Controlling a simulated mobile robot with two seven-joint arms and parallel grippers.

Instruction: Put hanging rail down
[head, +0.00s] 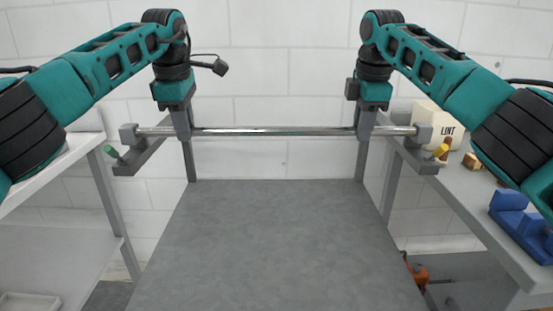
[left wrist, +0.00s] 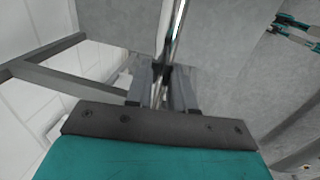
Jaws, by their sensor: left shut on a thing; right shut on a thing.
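The hanging rail (head: 270,131) is a shiny metal bar, level across the middle of the head view, with a grey block at each end. My left gripper (head: 182,132) is shut on its left part and my right gripper (head: 364,130) is shut on its right part. A grey bracket (head: 140,158) with a green handle lies just below the left end. Another grey bracket (head: 412,158) with a yellow handle lies below the right end. I cannot tell whether the rail touches the brackets. In the left wrist view, the rail (left wrist: 177,28) runs up from between the fingers (left wrist: 166,88).
A large grey surface (head: 275,240) is clear below the rail. A white shelf (head: 60,160) stands left. The right counter (head: 480,215) holds a LINT container (head: 450,125), blue objects (head: 512,212) and small blocks. An orange tool (head: 417,272) lies low right.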

